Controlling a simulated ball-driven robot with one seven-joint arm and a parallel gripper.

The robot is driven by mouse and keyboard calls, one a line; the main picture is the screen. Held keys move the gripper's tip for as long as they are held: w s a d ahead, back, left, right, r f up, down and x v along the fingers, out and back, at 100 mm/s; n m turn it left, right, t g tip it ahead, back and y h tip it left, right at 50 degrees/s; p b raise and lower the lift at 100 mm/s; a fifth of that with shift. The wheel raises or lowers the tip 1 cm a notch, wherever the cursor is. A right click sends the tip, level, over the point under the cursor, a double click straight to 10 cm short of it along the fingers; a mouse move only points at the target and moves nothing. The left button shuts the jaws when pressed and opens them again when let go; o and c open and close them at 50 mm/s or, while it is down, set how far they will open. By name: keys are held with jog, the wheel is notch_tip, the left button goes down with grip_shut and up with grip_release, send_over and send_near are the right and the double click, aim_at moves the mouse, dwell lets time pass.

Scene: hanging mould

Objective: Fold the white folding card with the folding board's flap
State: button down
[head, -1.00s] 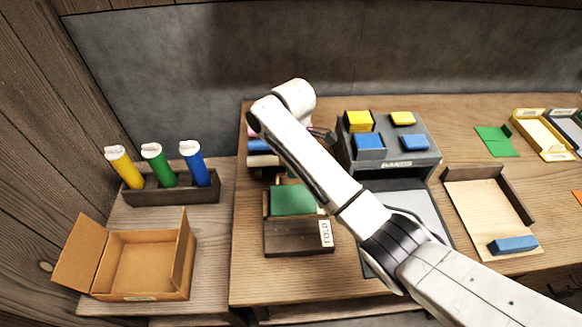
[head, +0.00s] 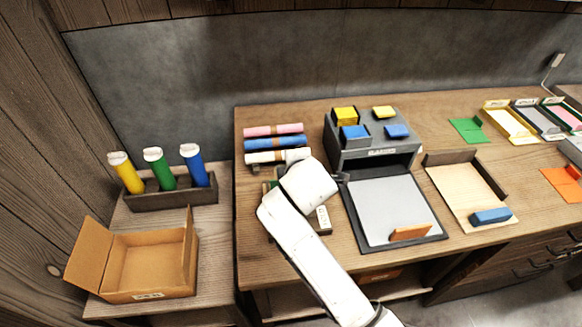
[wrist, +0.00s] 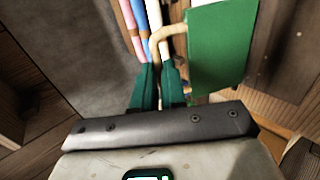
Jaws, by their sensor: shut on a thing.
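The folding board (head: 326,230) stands on the bench under my arm, its FOLD label (head: 322,217) showing. My arm hides most of it in the head view. In the wrist view its green flap (wrist: 220,48) stands to the right of my fingers, with a curved beige handle (wrist: 168,31) on its left edge. My gripper (wrist: 159,70) has dark green fingers shut on the lower end of this handle. In the head view the fingers are hidden behind my arm. I cannot make out the white folding card in any view.
Pink, blue and white rolls (head: 275,142) lie just behind the board. A grey press (head: 370,150) with yellow and blue blocks and a grey mat (head: 385,205) stand to the right. An open cardboard box (head: 150,262) and a tube rack (head: 172,195) are at left.

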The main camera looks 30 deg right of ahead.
jog(key=s+a+f+t+h+b, duration=0.2)
jog(key=s+t+b, duration=0.4)
jog(key=b, duration=1.4)
jog(key=s+a+f+t+h+b, duration=0.2)
jog(key=s+f+t+b, duration=0.2)
jog(key=b, duration=1.6)
jog(key=s+t, duration=0.2)
jog(key=t, duration=0.1)
jog(key=shift+s+a+f, duration=0.15)
jog(key=shift+s+f, duration=0.1)
jog(key=shift+f, duration=0.1)
jog(key=shift+t+b, duration=0.3)
jog(key=shift+b, duration=0.1)
jog(key=c, duration=1.2)
grip_release()
jog(key=shift+r, duration=0.1)
jog(key=shift+s, duration=0.1)
jog(key=shift+b+v, duration=1.7)
jog(key=shift+v, duration=3.7)
